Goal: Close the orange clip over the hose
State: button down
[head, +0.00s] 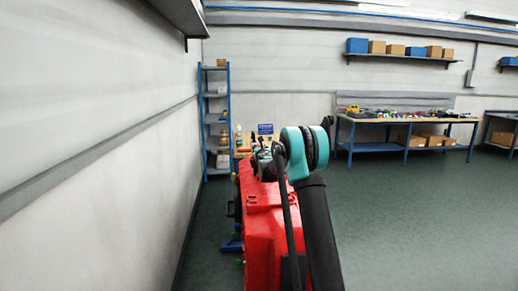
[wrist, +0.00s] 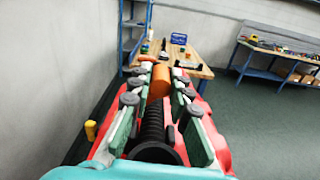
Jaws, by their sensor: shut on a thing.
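The orange clip (wrist: 160,80) shows in the wrist view, between the far ends of my gripper's two fingers. My gripper (wrist: 162,72) is shut on the orange clip. A black ribbed hose (wrist: 153,128) lies between the fingers and runs from near the camera toward the clip. Whether the clip is around the hose or beside it cannot be told. The red scrubber tank (wrist: 216,128) lies below the gripper and also shows in the head view (head: 262,225). In the head view my arm hides most of the gripper, the clip and the hose.
A wooden workbench (wrist: 198,71) with small items stands just beyond the tank. A yellow-capped part (wrist: 91,130) is left of the tank. A grey wall (head: 90,130) runs along the left. The floor (head: 430,220) on the right is clear.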

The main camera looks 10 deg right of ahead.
jog(key=shift+d+f, duration=0.15)
jog(key=shift+d, duration=0.2)
jog(key=c, duration=1.4)
grip_release()
jog(key=s, duration=1.2)
jog(key=shift+c, duration=0.3)
